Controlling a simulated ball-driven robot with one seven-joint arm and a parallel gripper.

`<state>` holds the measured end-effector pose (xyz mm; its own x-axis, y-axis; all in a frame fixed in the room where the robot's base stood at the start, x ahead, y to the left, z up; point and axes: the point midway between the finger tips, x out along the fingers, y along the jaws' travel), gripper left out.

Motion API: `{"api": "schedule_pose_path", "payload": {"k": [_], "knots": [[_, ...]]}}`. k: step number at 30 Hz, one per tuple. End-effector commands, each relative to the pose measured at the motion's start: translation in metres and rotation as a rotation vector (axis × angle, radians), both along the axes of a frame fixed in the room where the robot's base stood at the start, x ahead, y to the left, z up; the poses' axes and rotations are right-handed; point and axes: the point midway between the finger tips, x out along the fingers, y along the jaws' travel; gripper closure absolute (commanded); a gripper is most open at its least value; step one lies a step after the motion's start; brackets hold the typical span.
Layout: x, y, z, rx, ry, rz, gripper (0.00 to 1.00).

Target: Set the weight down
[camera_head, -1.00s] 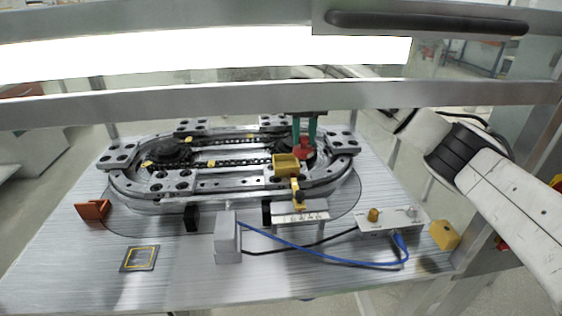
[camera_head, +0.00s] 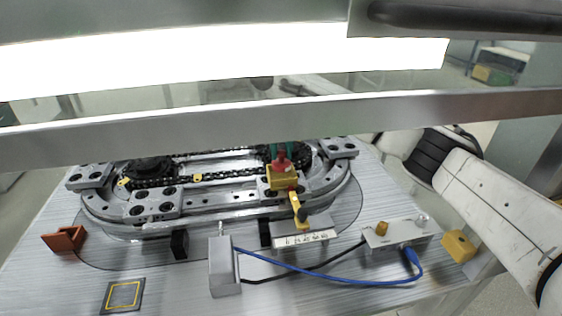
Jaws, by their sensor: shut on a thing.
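I cannot tell whether the weight touches the block. My gripper is shut on the weight. Its upper part is hidden behind the metal crossbar. A dark square pad with a yellow outline (camera_head: 123,295) lies bare at the table's front left.
The oval ring track (camera_head: 150,228) fills the table's back. A scale plate (camera_head: 305,239), grey block (camera_head: 223,266), control box (camera_head: 398,241) with blue cable, yellow block at right (camera_head: 459,247) and orange bracket (camera_head: 64,239) stand around it. A crossbar (camera_head: 250,116) spans the view.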

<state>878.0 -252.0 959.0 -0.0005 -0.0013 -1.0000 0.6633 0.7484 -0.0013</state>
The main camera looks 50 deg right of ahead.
Motion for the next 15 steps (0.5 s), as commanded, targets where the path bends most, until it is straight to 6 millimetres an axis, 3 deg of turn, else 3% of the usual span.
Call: {"api": "schedule_pose_path", "payload": {"k": [8, 15], "knots": [[0.000, 0.000, -0.033, 0.000, 0.000, 0.000, 1.00], [0.000, 0.000, -0.035, -0.001, -0.001, 0.000, 1.00]]}}
